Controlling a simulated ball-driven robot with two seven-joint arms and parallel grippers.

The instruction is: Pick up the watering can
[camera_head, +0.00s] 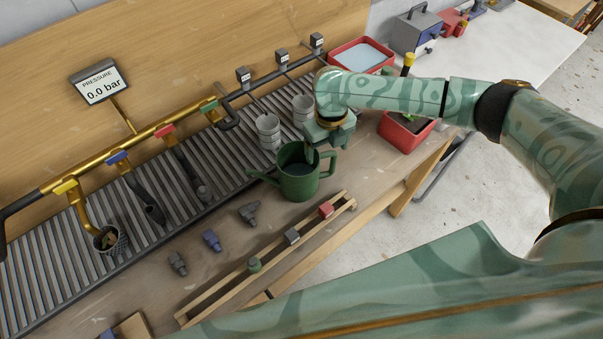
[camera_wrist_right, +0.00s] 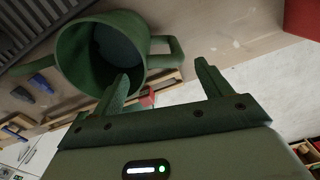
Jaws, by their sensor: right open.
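The dark green watering can (camera_head: 298,184) stands upright on the brown bench top, at the front edge of the ribbed rack. Its spout points left and its handle is on the right. My right gripper (camera_head: 322,148) is just above and behind the can's handle side, pointing down, and partly covers the rim. In the right wrist view the gripper (camera_wrist_right: 162,74) is open, and the can (camera_wrist_right: 72,62) is beyond the left finger. The can's handle shows between the two fingers, apparently farther off; contact cannot be told. My left gripper is out of view.
Two grey cups (camera_head: 268,131) stand behind the can. A red planter (camera_head: 405,136) is to its right. Several hose fittings (camera_head: 211,240) and a wooden rail (camera_head: 272,262) lie in front. A gold pipe with valves (camera_head: 140,138) runs along the back left.

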